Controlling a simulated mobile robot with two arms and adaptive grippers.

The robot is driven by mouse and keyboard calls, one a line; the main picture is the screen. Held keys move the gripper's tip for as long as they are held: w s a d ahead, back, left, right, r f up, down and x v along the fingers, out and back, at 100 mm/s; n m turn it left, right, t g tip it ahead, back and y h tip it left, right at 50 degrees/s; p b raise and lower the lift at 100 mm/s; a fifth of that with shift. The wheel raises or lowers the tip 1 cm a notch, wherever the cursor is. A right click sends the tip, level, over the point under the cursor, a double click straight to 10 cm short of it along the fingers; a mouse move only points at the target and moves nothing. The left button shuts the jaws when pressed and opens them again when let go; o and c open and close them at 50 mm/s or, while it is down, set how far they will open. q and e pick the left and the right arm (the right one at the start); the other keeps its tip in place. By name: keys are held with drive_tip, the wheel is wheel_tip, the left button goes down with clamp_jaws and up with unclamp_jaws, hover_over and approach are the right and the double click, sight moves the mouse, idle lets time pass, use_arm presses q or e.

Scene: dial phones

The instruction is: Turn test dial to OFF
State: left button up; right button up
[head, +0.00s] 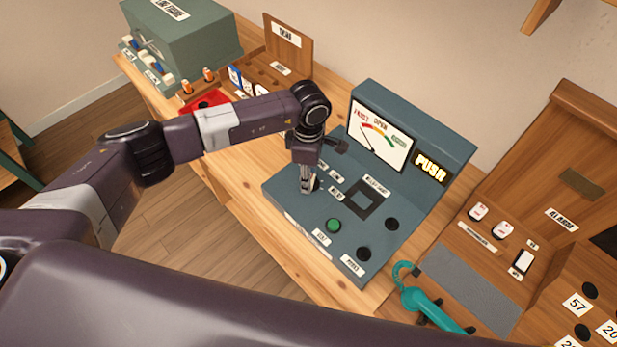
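The blue-grey test console (300,222) stands on the wooden bench, with a gauge (381,138), a lit PUSH sign (431,167) and a green button (333,225). My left gripper (307,186) points down at the console's left part, at a small dark dial (317,184) that it mostly hides. The fingers are seen nearly edge-on, so I cannot tell whether they are open or closed on the dial. Small labels sit beside the dial; its pointer position is hidden. My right gripper is out of view.
A teal telephone handset (425,306) lies right of the console, beside a wooden panel with white switches (502,230). A green box (188,40), a red item (205,103) and a wooden rack (289,47) stand at the back left. Bare bench (240,185) lies left of the console.

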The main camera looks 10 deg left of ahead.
use_arm(q)
drive_tip(key=n+b, duration=0.2)
drive_tip(key=n, duration=0.2)
drive_tip(key=shift+s+d+f+b, duration=0.1)
drive_tip(key=shift+b, duration=0.25)
drive_tip(key=shift+r+n+b, duration=0.2)
drive_tip(key=shift+n+b, duration=0.55)
drive_tip(key=shift+n, duration=0.65)
drive_tip(key=o, duration=1.2)
drive_tip(key=shift+c, duration=0.2)
drive_tip(key=shift+s, duration=0.1)
wheel_tip(320, 180, up, 12)
